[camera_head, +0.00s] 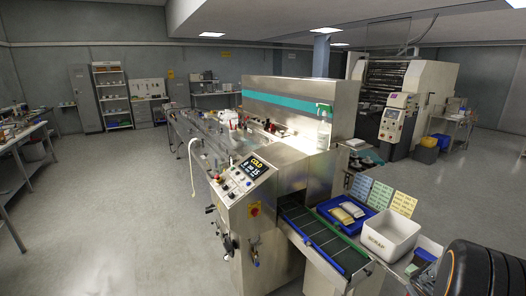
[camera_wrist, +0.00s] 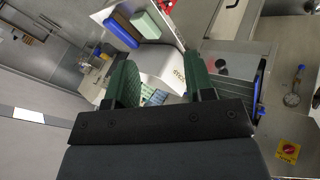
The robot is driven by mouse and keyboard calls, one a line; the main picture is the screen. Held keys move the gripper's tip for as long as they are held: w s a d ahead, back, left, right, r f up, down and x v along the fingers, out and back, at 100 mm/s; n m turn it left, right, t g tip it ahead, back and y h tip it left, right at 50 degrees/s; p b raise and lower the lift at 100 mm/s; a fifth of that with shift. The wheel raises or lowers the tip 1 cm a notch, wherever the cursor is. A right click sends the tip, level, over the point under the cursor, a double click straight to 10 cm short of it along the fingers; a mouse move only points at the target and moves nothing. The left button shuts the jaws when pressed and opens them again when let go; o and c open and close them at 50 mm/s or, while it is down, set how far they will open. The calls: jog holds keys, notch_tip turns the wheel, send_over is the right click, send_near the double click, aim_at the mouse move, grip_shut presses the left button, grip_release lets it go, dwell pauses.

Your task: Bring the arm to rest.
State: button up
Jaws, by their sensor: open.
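My gripper (camera_wrist: 160,62) shows in the wrist view, with two green ribbed fingers spread wide apart. It is open and nothing is held between the fingers. Past the fingertips lies the white scrap bin (camera_wrist: 160,68), apart from them as far as I can tell. In the head view I cannot make out the gripper.
The white scrap bin (camera_head: 390,240) stands right of a blue tray (camera_head: 330,206) with wrapped packs. Coloured cards (camera_head: 380,194) stand behind. The dark conveyor (camera_head: 322,232) leaves the steel wrapper (camera_head: 290,165), whose panel (camera_head: 246,180) reads COLD. Open floor (camera_head: 120,220) lies left.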

jog(key=s+a+r+y, duration=0.2)
jog(key=s+a+r, duration=0.1)
jog(key=a, duration=0.7)
jog(key=s+a+r+m+y, duration=0.1)
jog(key=s+a+r, duration=0.3)
jog(key=a, duration=0.7)
jog(key=s+a+r+y, duration=0.2)
jog(key=s+a+r, duration=0.2)
jog(key=a+r, duration=0.3)
jog(key=a, duration=0.4)
jog(key=shift+m+y, duration=0.3)
